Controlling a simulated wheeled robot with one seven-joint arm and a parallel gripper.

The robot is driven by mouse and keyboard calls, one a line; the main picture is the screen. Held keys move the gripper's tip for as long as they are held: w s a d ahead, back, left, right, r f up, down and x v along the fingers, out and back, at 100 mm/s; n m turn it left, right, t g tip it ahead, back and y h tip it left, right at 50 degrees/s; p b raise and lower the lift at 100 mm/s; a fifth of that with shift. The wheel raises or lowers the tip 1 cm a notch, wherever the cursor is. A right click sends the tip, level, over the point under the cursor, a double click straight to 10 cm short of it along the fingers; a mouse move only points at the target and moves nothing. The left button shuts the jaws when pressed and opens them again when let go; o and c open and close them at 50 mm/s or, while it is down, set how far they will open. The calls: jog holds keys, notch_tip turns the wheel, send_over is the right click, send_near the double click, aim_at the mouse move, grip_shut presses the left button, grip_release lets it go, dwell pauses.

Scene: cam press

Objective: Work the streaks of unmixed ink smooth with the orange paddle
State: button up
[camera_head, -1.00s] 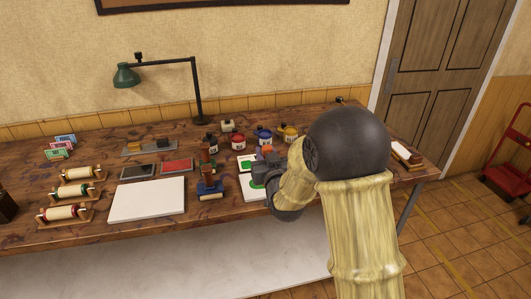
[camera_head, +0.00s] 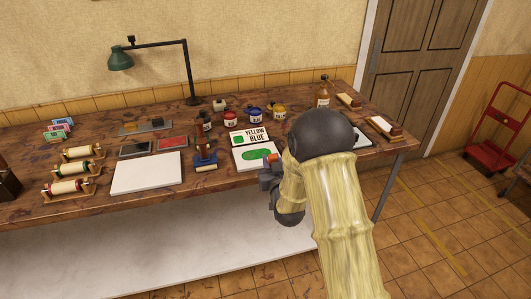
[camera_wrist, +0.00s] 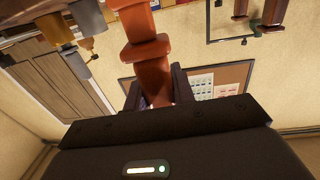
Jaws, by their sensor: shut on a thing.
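The green ink (camera_head: 255,154) lies as a patch on a white slab (camera_head: 242,166) at the front of the bench. Any streaks in it are too small to make out. My gripper (camera_head: 268,176) is at the slab's right front side, partly hidden by my arm. In the wrist view my gripper (camera_wrist: 157,88) is shut on the orange paddle (camera_wrist: 147,53), whose handle stands between the fingers. The paddle's far end runs out of that picture, so I cannot tell whether it touches the ink.
A card (camera_head: 248,136) reading YELLOW BLUE lies behind the slab. Ink pots, including a red pot (camera_head: 229,118) and a blue pot (camera_head: 255,115), stand behind it. A blue-based press (camera_head: 205,158) and a blank white board (camera_head: 147,173) are to the left.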

jog(key=s+d+f+h, duration=0.1)
jog(key=s+d+f, duration=0.1)
jog(key=d+f, duration=0.2)
jog(key=s+d+f+m+h, duration=0.1)
jog(key=s+d+f, duration=0.2)
jog(key=f, duration=0.8)
jog(key=s+d+f+m+h, duration=0.1)
jog(key=s+d+f, duration=0.1)
jog(key=d+f, duration=0.4)
notch_tip(320, 180, down, 2)
jog(key=shift+s+d+f, duration=0.1)
jog(key=shift+s+d, duration=0.05)
jog(key=shift+s, duration=0.05)
jog(key=shift+s, duration=0.1)
